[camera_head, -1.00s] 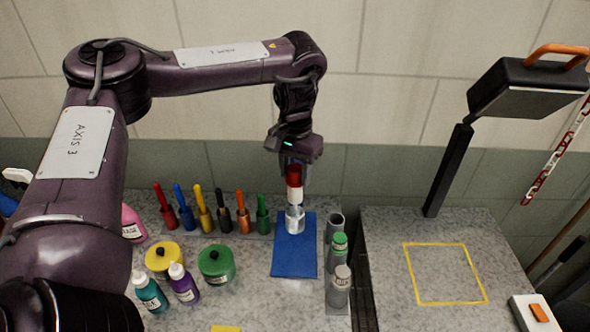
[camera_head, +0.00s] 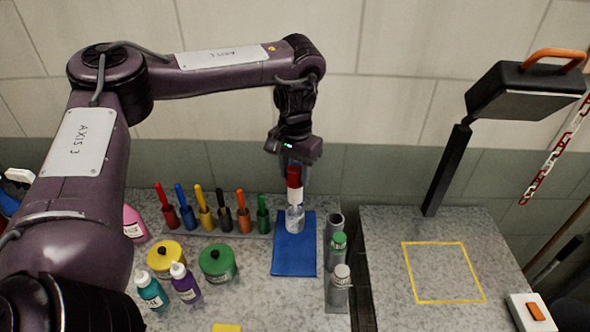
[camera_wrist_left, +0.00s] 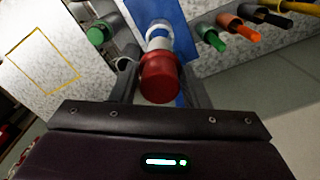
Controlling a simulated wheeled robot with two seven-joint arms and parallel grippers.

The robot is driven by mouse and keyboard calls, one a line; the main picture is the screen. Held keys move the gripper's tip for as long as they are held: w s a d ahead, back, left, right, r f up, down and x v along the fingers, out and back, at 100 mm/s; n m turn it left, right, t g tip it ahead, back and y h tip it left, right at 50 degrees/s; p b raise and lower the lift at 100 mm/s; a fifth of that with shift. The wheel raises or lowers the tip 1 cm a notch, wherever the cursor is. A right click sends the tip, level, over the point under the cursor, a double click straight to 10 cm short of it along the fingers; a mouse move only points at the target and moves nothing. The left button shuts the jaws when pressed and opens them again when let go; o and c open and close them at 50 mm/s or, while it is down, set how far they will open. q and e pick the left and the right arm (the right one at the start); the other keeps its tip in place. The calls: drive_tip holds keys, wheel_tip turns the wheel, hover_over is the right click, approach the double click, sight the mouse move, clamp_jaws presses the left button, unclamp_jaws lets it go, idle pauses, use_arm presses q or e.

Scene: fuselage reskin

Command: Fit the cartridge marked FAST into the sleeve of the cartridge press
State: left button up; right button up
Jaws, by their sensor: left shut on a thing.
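My left gripper (camera_head: 294,174) points down over the blue mat (camera_head: 294,258) and is shut on a red-topped cartridge (camera_head: 294,178) with a white lower part. Its marking is not readable. Directly below stands a clear, pale cylinder (camera_head: 295,219) on the mat, which looks like the press's sleeve. The cartridge lines up with it in the head view; I cannot tell whether its lower end is inside. In the left wrist view the red end (camera_wrist_left: 160,78) sits between the fingers, with a whitish ring beyond it. My right gripper is not in view.
Right of the mat, a rack holds an open grey tube (camera_head: 335,222), a green-capped cartridge (camera_head: 338,243) and a grey-capped cartridge (camera_head: 341,274). Several coloured-handled tools (camera_head: 222,208) stand behind left, with jars and bottles (camera_head: 217,263) in front. A yellow-outlined square (camera_head: 443,272) is clear.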

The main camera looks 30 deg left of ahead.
sight(295, 203)
use_arm(q)
drive_tip(key=shift+f, duration=0.1)
idle(0.5)
drive_tip(key=shift+f+b, duration=0.7)
drive_tip(key=shift+f, duration=0.6)
drive_tip(key=shift+f+b, duration=0.75)
drive_tip(key=shift+f, duration=0.65)
drive_tip(key=shift+f+b, duration=1.25)
drive_tip(key=shift+f, duration=1.25)
drive_tip(key=o, duration=1.1)
drive_tip(key=shift+r, duration=0.1)
